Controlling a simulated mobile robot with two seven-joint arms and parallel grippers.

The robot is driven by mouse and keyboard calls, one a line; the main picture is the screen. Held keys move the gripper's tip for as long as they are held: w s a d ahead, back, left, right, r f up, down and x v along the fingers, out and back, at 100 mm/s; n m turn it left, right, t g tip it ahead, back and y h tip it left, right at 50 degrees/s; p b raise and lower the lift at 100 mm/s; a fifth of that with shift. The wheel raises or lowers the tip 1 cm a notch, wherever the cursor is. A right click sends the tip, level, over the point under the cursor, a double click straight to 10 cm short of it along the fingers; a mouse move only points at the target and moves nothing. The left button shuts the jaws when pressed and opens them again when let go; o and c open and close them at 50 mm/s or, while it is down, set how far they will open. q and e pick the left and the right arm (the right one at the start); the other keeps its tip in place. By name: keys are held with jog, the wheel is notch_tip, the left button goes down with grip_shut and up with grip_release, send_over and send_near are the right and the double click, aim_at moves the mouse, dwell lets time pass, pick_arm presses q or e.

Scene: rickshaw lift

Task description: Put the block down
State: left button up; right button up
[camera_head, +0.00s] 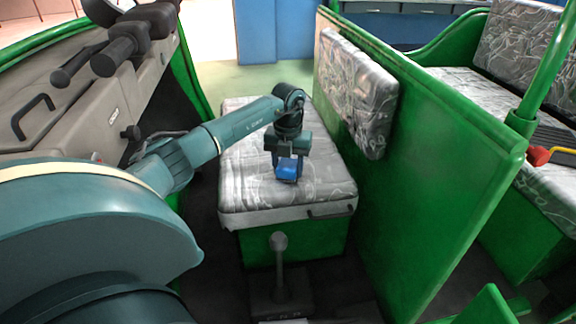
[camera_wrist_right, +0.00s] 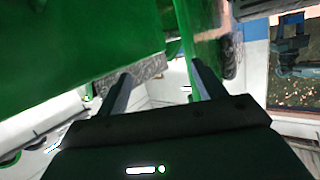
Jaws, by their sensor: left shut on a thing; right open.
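A blue block (camera_head: 287,168) is between the fingers of my left gripper (camera_head: 287,158), which is shut on it. The left arm reaches in from the left, and the gripper points down over the grey patterned front seat (camera_head: 250,185). The block is at or just above the seat cushion; I cannot tell whether it touches. My right gripper (camera_wrist_right: 158,84) shows in the right wrist view with its two fingers apart and nothing between them. The right gripper is not visible in the head view.
A green partition (camera_head: 420,170) with a padded backrest (camera_head: 357,90) stands right of the seat. A lever (camera_head: 279,262) rises before the seat. The grey dashboard (camera_head: 60,90) with handlebar lies left. A red knob (camera_head: 537,156) is by the rear seat. Cushion around the block is clear.

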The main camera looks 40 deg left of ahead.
aim_at(288, 165)
pick_arm(q)
jog(key=shift+f, duration=0.4)
jog(key=o, duration=1.2)
jog(key=shift+c, duration=0.2)
jog(key=shift+b, duration=0.3)
jog(key=shift+r, duration=0.3)
notch_tip(288, 165, up, 13)
jog(key=p, duration=0.2)
jog(key=shift+d, duration=0.15)
